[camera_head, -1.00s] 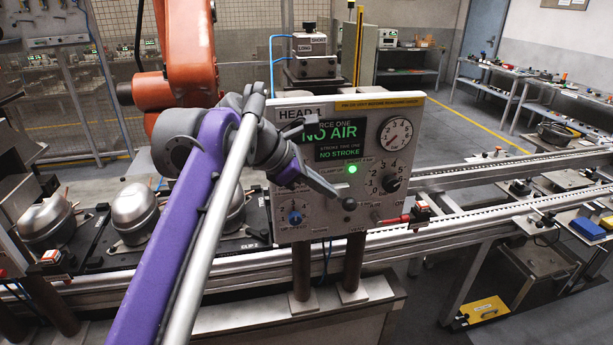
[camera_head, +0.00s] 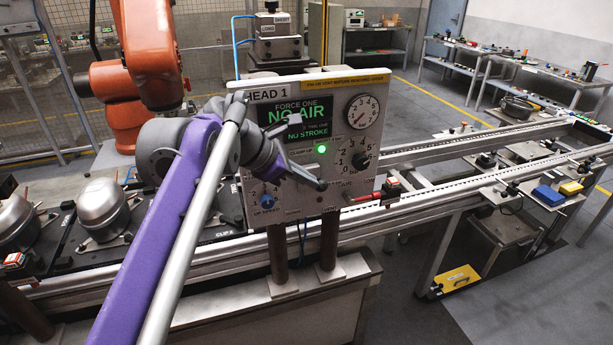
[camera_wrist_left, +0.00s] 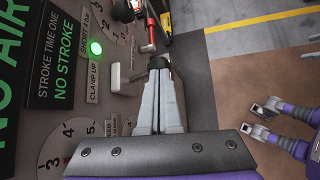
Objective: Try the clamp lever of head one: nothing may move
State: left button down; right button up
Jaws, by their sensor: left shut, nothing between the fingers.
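The head 1 panel (camera_head: 345,165) is a grey box with a green-on-black display (camera_head: 299,122) reading "NO AIR" and "NO STROKE". A green lamp (camera_head: 321,149) is lit; in the left wrist view this lamp (camera_wrist_left: 95,48) sits by the label "CLAMP UP". My left gripper (camera_head: 316,183) is shut and empty in front of the panel's lower part. Its fingertips (camera_wrist_left: 160,72) are at a dark knob (camera_wrist_left: 158,62), probably the clamp lever's; I cannot tell whether they touch it. The lever's stem is hidden.
A red-handled valve (camera_head: 368,197) juts from the panel's lower right. A round gauge (camera_head: 361,111) and black selector knob (camera_head: 361,160) are above it. Metal compressor domes (camera_head: 102,210) stand on the line at left. An orange robot arm (camera_head: 150,45) stands behind. Conveyor rails (camera_head: 470,160) run right.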

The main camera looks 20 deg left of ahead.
pick_arm(q)
notch_tip(320, 180, down, 8)
jog(key=s+d+m+t+y+b, duration=0.1)
jog(key=s+m+t+y+b, duration=0.1)
jog(key=t, duration=0.4)
jog(key=shift+d+r+m+y, duration=0.15)
jog(key=shift+r+m+y, duration=0.15)
jog(key=shift+m, duration=0.5)
pick_arm(e)
jog(key=f, duration=0.1)
jog(key=s+f, duration=0.1)
jog(key=f, duration=0.1)
pick_arm(q)
jog(key=shift+r, duration=0.15)
pick_arm(e)
jog(key=shift+w+r, duration=0.1)
jog(key=shift+r, duration=0.05)
pick_arm(q)
jog(key=shift+r+p, duration=0.4)
jog(key=shift+r, duration=0.25)
pick_arm(e)
jog(key=shift+w+r, duration=0.15)
jog(key=shift+r, duration=0.4)
jog(key=shift+r, duration=0.1)
